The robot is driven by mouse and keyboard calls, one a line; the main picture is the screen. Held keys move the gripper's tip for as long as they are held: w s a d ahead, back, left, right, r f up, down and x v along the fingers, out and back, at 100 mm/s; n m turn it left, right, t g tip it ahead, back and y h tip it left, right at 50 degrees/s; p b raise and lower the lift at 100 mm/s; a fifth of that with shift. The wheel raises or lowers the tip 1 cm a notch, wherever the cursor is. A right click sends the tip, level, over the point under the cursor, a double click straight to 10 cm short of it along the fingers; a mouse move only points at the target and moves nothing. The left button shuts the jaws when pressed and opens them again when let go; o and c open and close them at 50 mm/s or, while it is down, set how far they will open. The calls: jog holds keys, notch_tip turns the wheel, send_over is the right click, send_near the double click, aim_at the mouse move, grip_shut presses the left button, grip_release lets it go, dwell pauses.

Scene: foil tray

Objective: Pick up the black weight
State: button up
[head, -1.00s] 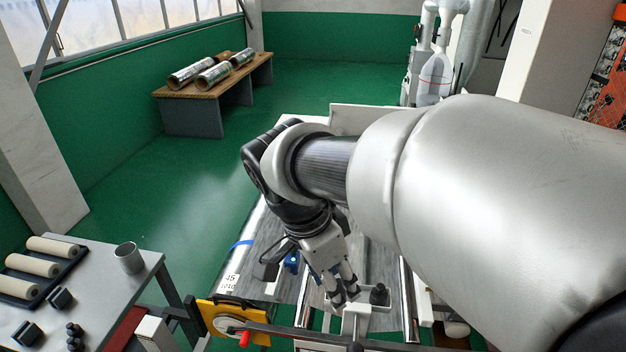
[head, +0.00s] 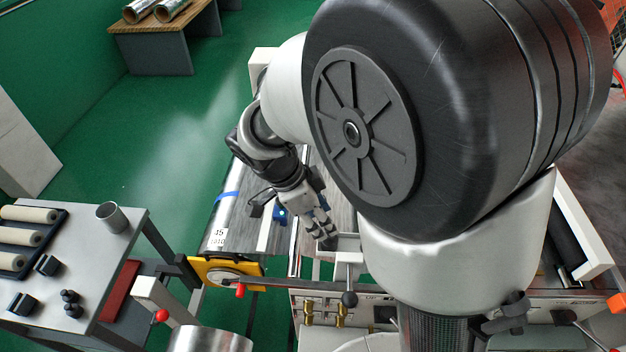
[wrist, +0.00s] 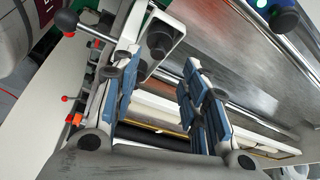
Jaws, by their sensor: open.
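The black weight (wrist: 160,38) is a short dark cylinder on a white plate (wrist: 158,20) at the top middle of the wrist view. My gripper (wrist: 160,62) is open, with its blue-padded fingers spread apart and nothing held between them. The weight appears beyond the fingertips, nearer the left finger; I cannot tell whether they touch. In the head view my gripper (head: 325,236) points down at the near end of the machine, and I cannot make out the weight apart from the dark fingertips and my arm.
A lever with a black ball knob (head: 349,299) stands close to my gripper. A grey side table (head: 95,270) holds a metal cup (head: 112,217) and small black parts.

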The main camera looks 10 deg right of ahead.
aim_at(327, 234)
jog(key=x, duration=0.5)
jog(key=shift+s+f, duration=0.2)
jog(key=shift+f, duration=0.15)
jog(key=shift+a, duration=0.1)
grip_shut()
dwell(0.3)
